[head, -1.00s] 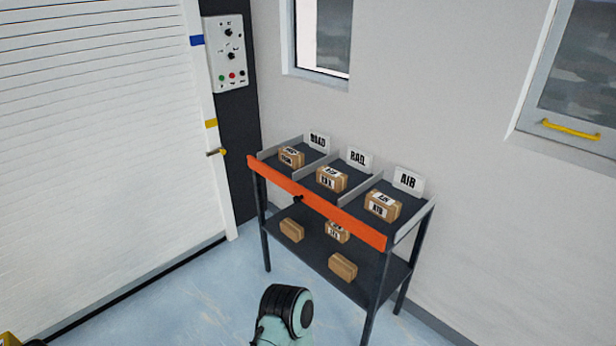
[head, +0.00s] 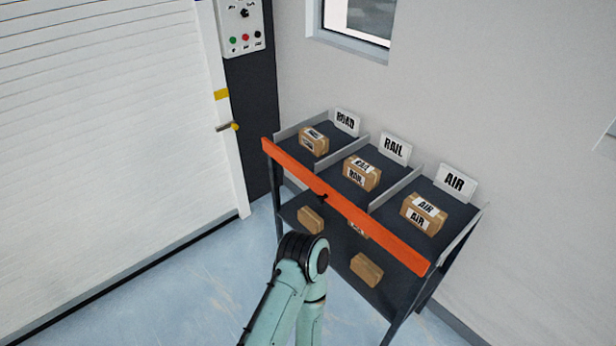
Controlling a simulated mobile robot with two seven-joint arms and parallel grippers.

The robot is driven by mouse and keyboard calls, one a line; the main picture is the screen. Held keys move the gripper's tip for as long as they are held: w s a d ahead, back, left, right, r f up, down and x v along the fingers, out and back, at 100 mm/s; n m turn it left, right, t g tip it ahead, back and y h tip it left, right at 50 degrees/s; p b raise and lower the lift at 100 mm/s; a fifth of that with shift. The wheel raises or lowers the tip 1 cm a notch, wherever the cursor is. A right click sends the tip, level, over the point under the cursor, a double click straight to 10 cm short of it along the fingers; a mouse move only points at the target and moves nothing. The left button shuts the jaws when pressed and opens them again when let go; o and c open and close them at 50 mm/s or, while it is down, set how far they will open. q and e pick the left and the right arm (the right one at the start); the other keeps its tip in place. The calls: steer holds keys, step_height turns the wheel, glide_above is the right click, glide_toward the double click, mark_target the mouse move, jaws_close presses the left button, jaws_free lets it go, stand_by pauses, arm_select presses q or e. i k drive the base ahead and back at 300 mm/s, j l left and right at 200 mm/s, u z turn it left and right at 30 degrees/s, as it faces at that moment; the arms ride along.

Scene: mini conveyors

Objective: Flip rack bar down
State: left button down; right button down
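The rack bar (head: 375,222) is a long orange board along the front edge of the rack's top shelf. It stands up along that edge, in front of the parcels. A small dark knob-like part (head: 322,197) shows at its middle. The dark rack (head: 452,222) has three upper lanes. They hold a ROAD parcel (head: 313,142), a RAIL parcel (head: 360,174) and an AIR parcel (head: 423,213). A teal arm link of mine with a black joint rises from the bottom in front of the rack. Neither gripper shows.
Sign cards stand behind the lanes, such as the AIR card (head: 456,183). Several brown parcels, including one box (head: 367,269), lie on the lower shelf. A white roller door (head: 110,150) and a control panel (head: 242,27) are left. Blue floor (head: 200,285) is clear in front.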

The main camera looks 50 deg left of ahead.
mark_target(414, 261)
steer(key=i+j, duration=0.1)
steer(key=j, duration=1.25)
steer(key=i+j, duration=0.15)
steer(key=j, duration=0.5)
